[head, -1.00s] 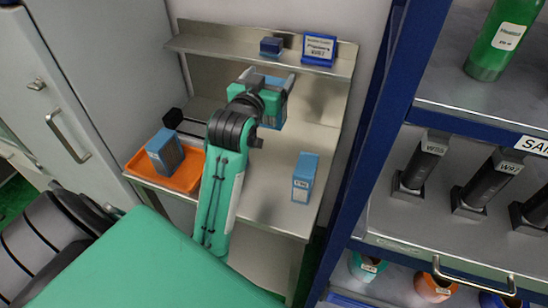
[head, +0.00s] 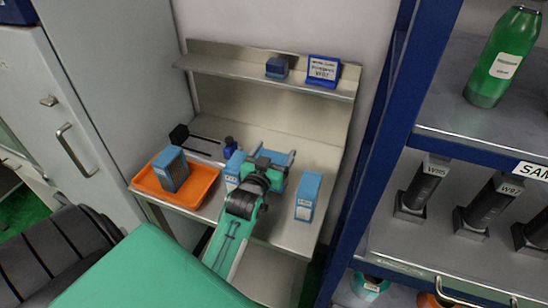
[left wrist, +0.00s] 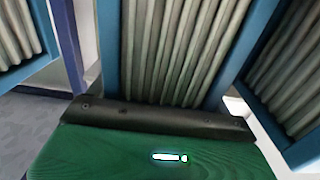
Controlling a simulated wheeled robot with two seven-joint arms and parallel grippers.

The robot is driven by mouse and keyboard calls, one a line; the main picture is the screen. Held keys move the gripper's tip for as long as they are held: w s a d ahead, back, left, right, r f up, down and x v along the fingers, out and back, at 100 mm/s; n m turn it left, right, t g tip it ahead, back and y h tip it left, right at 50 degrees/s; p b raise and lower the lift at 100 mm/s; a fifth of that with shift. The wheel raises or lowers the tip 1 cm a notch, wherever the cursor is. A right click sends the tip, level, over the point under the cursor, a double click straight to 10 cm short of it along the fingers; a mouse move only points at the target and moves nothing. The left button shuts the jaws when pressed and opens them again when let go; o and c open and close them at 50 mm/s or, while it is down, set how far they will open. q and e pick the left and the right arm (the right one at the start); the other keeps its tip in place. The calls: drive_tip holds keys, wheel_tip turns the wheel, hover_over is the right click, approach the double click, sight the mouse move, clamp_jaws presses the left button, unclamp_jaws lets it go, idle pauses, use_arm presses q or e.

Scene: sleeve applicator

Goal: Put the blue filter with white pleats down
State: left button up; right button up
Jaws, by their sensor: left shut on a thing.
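My left gripper (head: 271,157) is low over the metal bench, shut on a blue filter with white pleats. The held filter (left wrist: 165,50) fills the middle of the left wrist view, its pleats running up and down. In the head view the gripper mostly hides it, and I cannot tell whether it touches the bench. A second blue filter (head: 234,166) stands just left of the gripper. A third blue filter (head: 308,196) stands upright to its right. Their edges flank the held one in the left wrist view. My right gripper is not in view.
An orange tray (head: 203,188) holds another blue-framed filter (head: 171,168). The upper shelf (head: 225,62) carries a blue block (head: 276,68) and a sign (head: 323,70). A blue rack post (head: 375,130) borders the right.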

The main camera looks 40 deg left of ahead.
use_arm(q)
drive_tip(key=shift+f, duration=1)
drive_tip(key=shift+f, duration=0.1)
drive_tip(key=o, duration=1.1)
drive_tip(key=shift+f, duration=0.1)
drive_tip(key=shift+o, duration=0.4)
